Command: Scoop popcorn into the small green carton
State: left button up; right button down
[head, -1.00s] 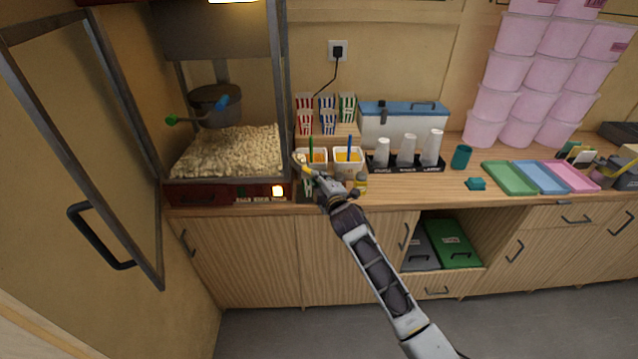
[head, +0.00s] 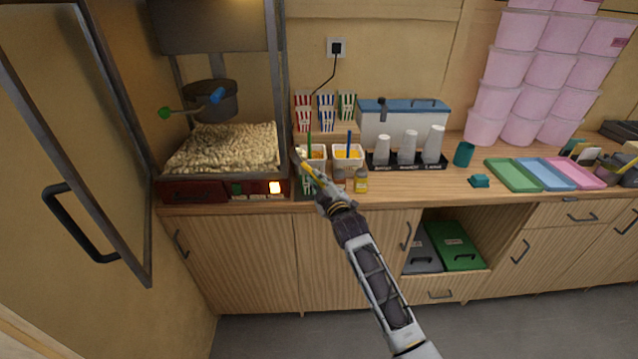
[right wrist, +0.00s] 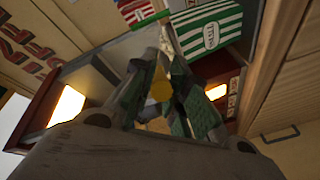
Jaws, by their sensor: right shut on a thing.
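My right gripper (head: 322,192) is shut on the yellow handle of a scoop (head: 311,172). The scoop points up and left over the counter front, with a pale load that looks like popcorn at its end. In the right wrist view the fingers (right wrist: 168,98) close around the yellow handle. A green-striped carton (head: 307,186) stands on the counter just right of the popcorn machine, partly behind the scoop and gripper. It shows larger in the right wrist view (right wrist: 210,30). The heap of popcorn (head: 225,148) lies in the machine at left. My left gripper is out of view.
The popcorn machine (head: 215,190) has its glass door (head: 95,130) swung open at left. Striped cartons (head: 326,104) stand on a wooden step behind. White tubs (head: 347,157), small bottles (head: 361,181) and a cup rack (head: 405,161) are close on the right.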

jog(key=shift+f+m+b, duration=0.55)
jog(key=shift+m+b, duration=0.15)
jog(key=shift+m, duration=0.1)
jog(key=shift+a+f+m+t+b, duration=0.1)
jog(key=shift+f+m+t+b, duration=0.15)
jog(key=shift+m+t+b, duration=0.2)
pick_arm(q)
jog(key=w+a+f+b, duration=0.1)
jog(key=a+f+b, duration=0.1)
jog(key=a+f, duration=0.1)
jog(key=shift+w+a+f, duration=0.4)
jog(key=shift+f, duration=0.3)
pick_arm(e)
jog(key=shift+f+m+t, duration=0.25)
jog(key=shift+f+m, duration=0.3)
jog(key=shift+m, duration=0.7)
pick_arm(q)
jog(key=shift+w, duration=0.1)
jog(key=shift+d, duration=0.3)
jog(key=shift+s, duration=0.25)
